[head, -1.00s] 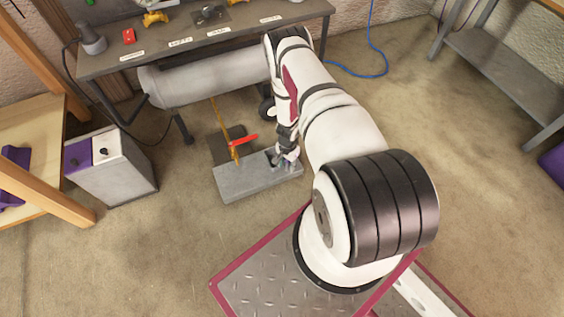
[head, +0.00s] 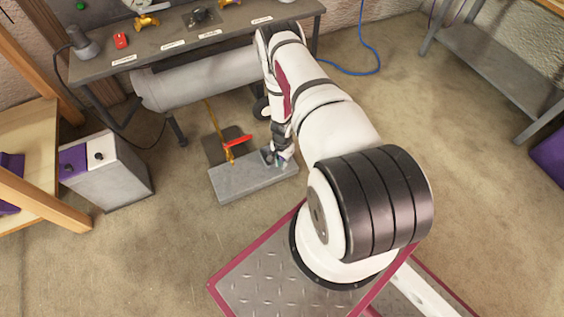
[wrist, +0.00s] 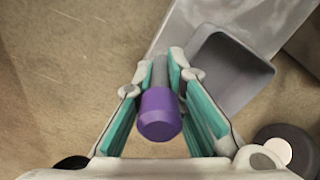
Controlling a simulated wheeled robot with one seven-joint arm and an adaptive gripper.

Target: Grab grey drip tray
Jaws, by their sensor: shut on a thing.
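The grey drip tray (wrist: 235,72) is a shallow, round-cornered dish to the right of my fingertips in the wrist view. My gripper (wrist: 160,75) has teal finger pads closed around a short grey stem with a purple end (wrist: 160,115) that points toward the camera. I take this stem as the tray's handle; where it joins the tray is hidden behind the right finger. In the head view my gripper (head: 275,158) is low, at the right end of a grey block (head: 245,183). The tray is too small to make out clearly there.
A yellow pipe with a red lever (head: 237,141) stands just left of my gripper, over a dark square (head: 212,150). A workbench (head: 190,45) with a thick grey cylinder (head: 195,82) is behind. A purple-and-grey box (head: 110,175) stands left.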

